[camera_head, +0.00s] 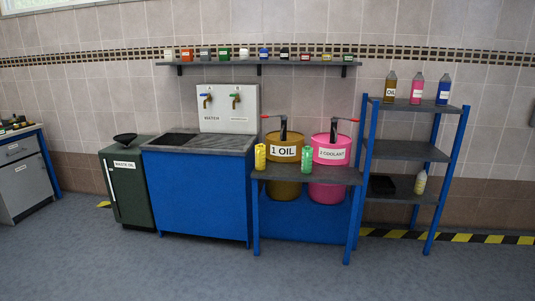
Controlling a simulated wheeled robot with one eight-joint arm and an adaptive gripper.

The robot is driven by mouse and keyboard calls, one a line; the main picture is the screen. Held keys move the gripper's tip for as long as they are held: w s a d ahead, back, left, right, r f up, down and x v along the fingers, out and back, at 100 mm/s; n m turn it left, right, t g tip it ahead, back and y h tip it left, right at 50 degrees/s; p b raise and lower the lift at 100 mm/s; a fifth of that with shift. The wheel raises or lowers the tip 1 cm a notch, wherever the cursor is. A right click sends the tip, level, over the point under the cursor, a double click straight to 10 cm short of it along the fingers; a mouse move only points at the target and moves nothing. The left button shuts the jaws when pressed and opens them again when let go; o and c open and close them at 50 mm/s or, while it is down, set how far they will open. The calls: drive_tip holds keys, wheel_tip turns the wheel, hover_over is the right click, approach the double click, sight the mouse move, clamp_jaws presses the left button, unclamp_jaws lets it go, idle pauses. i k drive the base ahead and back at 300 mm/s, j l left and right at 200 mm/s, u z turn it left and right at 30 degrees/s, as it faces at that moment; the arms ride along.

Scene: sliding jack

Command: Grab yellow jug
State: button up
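A small yellow jug (260,157) with a pale label stands upright at the left end of a grey-topped table with blue legs (333,176). A similar green jug (306,160) stands on the same table to its right. A pale yellowish bottle (420,183) stands on the low shelf at the right. My gripper is not in view.
An oil drum (284,150) and a pink coolant drum (332,153) with pumps stand behind the table. A blue sink cabinet (197,195) is left of it, a shelf rack (405,151) right. The floor (180,270) in front is clear.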

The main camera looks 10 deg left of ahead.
sight(260, 149)
drive_tip(key=i+j, duration=0.3)
drive_tip(key=i, duration=0.15)
drive_tip(key=i+j, duration=0.25)
drive_tip(key=i, duration=0.2)
drive_tip(key=i+j, duration=0.3)
drive_tip(key=i, duration=0.15)
drive_tip(key=i+j, duration=0.25)
drive_tip(key=i, duration=0.15)
drive_tip(key=i+j, duration=0.15)
drive_tip(key=j, duration=0.2)
drive_tip(key=i+j, duration=0.1)
drive_tip(key=j, duration=0.3)
drive_tip(key=i+j, duration=0.15)
drive_tip(key=j, duration=0.2)
drive_tip(key=i+j, duration=0.15)
drive_tip(key=j, duration=0.25)
drive_tip(key=u, duration=0.05)
